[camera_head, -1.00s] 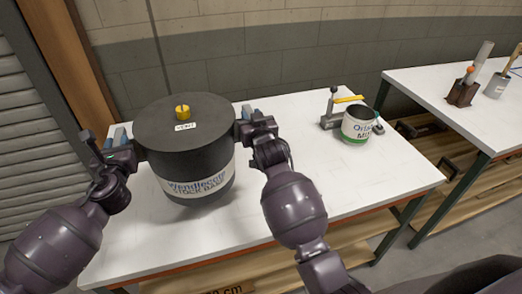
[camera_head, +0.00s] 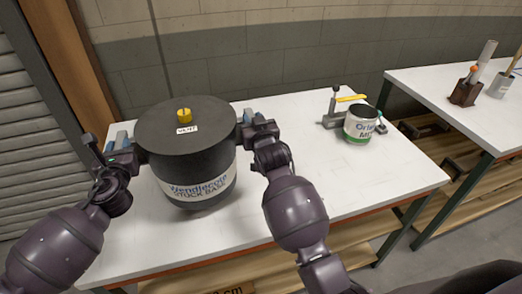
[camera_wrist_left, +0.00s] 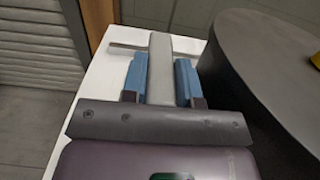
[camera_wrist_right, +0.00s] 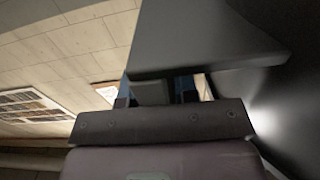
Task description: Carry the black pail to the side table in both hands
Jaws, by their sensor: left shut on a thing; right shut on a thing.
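The large black pail (camera_head: 188,145) is over the left part of the white table (camera_head: 310,185), roughly upright, with a yellow cap (camera_head: 184,115) on its lid and a white label. I cannot tell whether its base touches the tabletop. My left gripper (camera_head: 120,139) is shut on the pail's left side handle; in the left wrist view a grey bar (camera_wrist_left: 160,65) sits between its blue fingers. My right gripper (camera_head: 250,119) is shut on the right side handle, partly hidden under a dark edge in the right wrist view (camera_wrist_right: 158,92). A second white table (camera_head: 455,110) stands at the right.
A white and green tin (camera_head: 358,128) and a tool with a yellow lever (camera_head: 350,98) stand at the right of the near table. A brown holder (camera_head: 464,93) and a grey cup (camera_head: 495,88) stand on the right table. A floor gap separates the tables.

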